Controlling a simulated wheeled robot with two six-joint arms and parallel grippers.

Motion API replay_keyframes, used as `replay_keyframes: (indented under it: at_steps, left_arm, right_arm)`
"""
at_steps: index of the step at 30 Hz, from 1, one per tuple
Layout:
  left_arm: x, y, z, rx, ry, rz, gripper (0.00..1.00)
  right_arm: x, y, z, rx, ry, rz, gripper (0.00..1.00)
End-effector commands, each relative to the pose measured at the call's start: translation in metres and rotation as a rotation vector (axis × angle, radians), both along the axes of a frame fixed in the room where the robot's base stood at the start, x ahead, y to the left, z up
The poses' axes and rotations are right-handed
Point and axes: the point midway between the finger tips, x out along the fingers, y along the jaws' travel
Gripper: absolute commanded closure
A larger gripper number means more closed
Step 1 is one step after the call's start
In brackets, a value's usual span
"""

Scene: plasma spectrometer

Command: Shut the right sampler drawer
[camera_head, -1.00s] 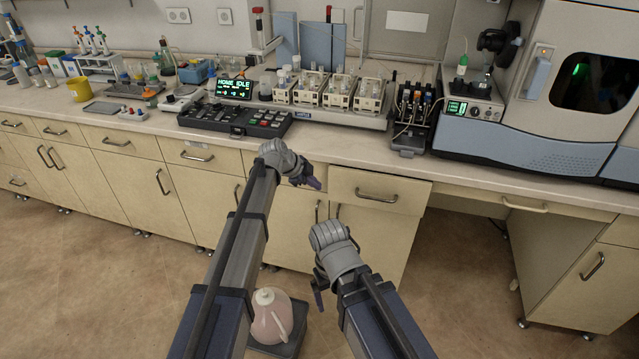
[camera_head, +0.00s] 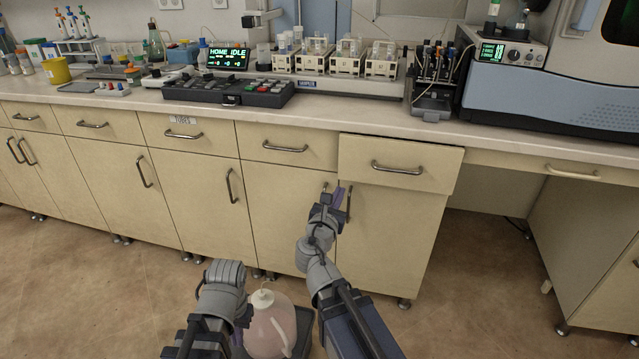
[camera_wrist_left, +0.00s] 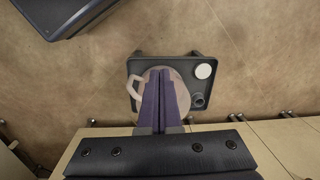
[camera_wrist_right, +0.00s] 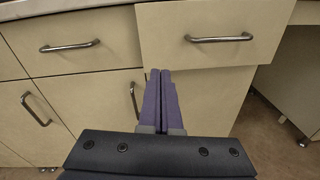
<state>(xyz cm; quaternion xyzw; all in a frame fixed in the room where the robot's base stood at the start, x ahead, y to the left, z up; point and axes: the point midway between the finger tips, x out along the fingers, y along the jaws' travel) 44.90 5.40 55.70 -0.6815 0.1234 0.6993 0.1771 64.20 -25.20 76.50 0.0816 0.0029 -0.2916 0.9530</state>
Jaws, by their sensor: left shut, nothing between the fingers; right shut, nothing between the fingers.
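The right sampler drawer (camera_head: 398,165) sticks out a little from the cabinet, under the counter below the sampler bench. Its front stands proud of the neighbouring drawer (camera_head: 287,149) and has a metal bar handle (camera_head: 397,169). It also shows at the upper right in the right wrist view (camera_wrist_right: 215,40). My right gripper (camera_head: 343,194) is shut and empty, below and left of the drawer handle, in front of the cabinet doors. It points at the cabinet in the right wrist view (camera_wrist_right: 160,75). My left gripper (camera_wrist_left: 160,75) is shut and empty, low over the floor, pointing down above a pinkish jug (camera_wrist_left: 180,85).
The jug stands on a dark wheeled base (camera_wrist_left: 140,68) on the floor in front of the cabinets. The counter (camera_head: 330,110) carries a keypad (camera_head: 228,92), sample racks and an instrument (camera_head: 560,85). Open knee space (camera_head: 490,225) lies right of the drawer cabinet.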

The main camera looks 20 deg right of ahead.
Motion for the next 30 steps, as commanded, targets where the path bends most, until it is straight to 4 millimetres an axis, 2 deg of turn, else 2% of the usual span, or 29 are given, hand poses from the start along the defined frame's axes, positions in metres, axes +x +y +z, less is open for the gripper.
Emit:
replay_keyframes:
  at_steps: [1,4,10,14,30]
  left_arm:
    - [-0.01,0.004,-0.011,0.015,0.002,0.031,1.0]
    - [-0.017,0.008,-0.014,0.036,0.002,0.077,1.0]
    - [-0.018,0.009,-0.013,0.044,0.003,0.094,1.0]
    - [-0.018,0.009,-0.013,0.043,0.002,0.093,1.0]
    - [-0.017,0.009,-0.013,0.041,0.002,0.092,1.0]
  right_arm:
    - [0.002,-0.001,-0.007,-0.058,0.013,0.016,1.0]
    - [0.005,0.001,-0.005,-0.136,0.033,0.038,1.0]
    - [0.007,0.001,-0.002,-0.165,0.04,0.045,1.0]
    - [0.018,-0.004,-0.002,-0.162,0.04,0.044,1.0]
    - [0.105,-0.058,-0.002,-0.159,0.039,0.042,1.0]
